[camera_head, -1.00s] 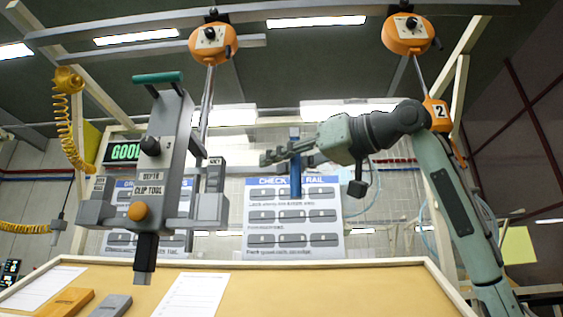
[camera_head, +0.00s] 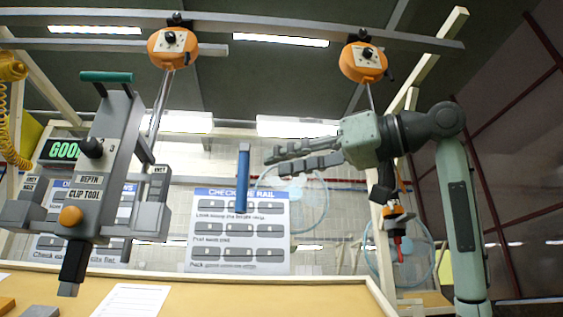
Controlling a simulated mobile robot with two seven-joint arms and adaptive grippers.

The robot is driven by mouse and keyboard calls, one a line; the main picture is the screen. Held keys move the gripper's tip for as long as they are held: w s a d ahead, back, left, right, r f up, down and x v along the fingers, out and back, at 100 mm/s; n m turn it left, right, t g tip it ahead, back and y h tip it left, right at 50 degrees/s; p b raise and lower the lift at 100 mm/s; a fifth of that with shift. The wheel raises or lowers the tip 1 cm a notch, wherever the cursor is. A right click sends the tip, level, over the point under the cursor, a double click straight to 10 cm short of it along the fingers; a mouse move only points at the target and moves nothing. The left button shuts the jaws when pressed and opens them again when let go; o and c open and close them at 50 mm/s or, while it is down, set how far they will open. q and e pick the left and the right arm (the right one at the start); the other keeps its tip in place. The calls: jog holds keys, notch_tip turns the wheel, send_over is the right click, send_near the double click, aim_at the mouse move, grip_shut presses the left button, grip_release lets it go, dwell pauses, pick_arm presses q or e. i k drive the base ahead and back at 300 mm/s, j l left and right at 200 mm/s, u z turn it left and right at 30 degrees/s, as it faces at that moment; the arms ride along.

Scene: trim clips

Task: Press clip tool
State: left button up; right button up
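The clip tool (camera_head: 90,170) is a tall grey unit at the left, with a green top handle (camera_head: 106,77), a black knob, an orange button (camera_head: 71,216) and a black tip (camera_head: 73,266) pointing down. Its label reads "DEPTH CLIP TOOL". My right gripper (camera_head: 276,162) is in the middle of the view, fingers pointing left, with a gap between them and nothing held. It is well to the right of the clip tool. A blue upright bar (camera_head: 243,178) shows just left of its fingertips; whether they are at the same depth I cannot tell. My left gripper is not in view.
A "CHECK" rail poster (camera_head: 238,255) stands behind the blue bar. Orange balancers (camera_head: 172,47) hang overhead; a black tool with a red tip (camera_head: 393,222) hangs near my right arm. A tan board (camera_head: 230,295) with a white sheet (camera_head: 131,300) lies below. A green-lit display (camera_head: 62,150) is partly hidden.

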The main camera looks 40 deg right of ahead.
aim_at(96, 188)
jog(key=k+j, duration=1.2)
jog(key=j, duration=0.15)
